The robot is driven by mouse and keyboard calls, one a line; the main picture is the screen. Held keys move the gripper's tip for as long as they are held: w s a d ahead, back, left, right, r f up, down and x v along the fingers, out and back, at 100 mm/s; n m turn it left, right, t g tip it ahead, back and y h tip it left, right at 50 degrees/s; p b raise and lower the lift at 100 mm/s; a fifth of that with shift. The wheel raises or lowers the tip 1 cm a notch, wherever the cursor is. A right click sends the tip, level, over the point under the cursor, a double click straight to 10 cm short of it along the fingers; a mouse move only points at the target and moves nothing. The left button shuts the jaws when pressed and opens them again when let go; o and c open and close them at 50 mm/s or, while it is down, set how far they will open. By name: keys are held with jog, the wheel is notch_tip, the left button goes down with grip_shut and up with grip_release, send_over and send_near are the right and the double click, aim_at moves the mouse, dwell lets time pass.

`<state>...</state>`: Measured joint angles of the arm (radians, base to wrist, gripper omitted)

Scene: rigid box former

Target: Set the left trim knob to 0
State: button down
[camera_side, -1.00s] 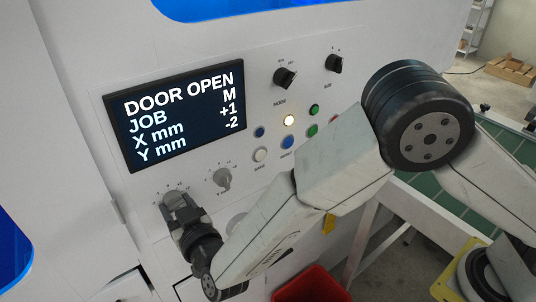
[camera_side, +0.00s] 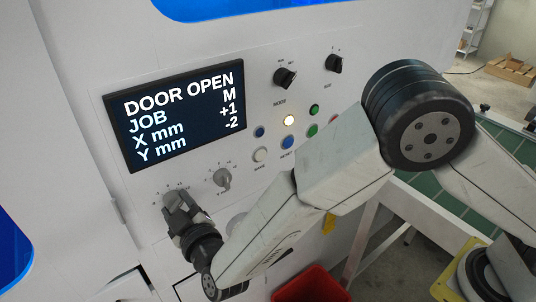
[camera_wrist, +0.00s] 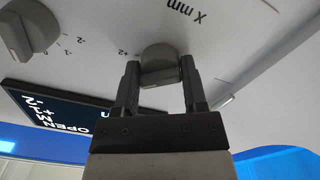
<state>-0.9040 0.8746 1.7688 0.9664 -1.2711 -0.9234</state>
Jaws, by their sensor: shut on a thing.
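The left trim knob (camera_wrist: 160,58), labelled X mm, is a grey round knob on the white panel. In the wrist view it sits between the two fingers of my gripper (camera_wrist: 160,70), which is shut on it. In the side view my gripper (camera_side: 178,208) is at the lower left of the panel and mostly hides this knob. The display (camera_side: 182,112) reads DOOR OPEN, JOB M, X mm +1, Y mm -2. It also shows partly, upside down, in the wrist view (camera_wrist: 65,112).
The Y mm knob (camera_side: 222,179) is close to the right of my gripper. Several push buttons and two black selector knobs (camera_side: 285,77) are higher up the panel. A red bin (camera_side: 312,284) is below on the right.

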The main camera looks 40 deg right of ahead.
jog(key=n, duration=0.4)
jog(key=shift+n, duration=0.3)
jog(key=n, duration=0.5)
dwell(0.4)
jog(key=shift+c, duration=0.7)
grip_release()
jog(key=shift+s+r, duration=0.1)
jog(key=s, duration=0.7)
jog(key=shift+s, duration=0.35)
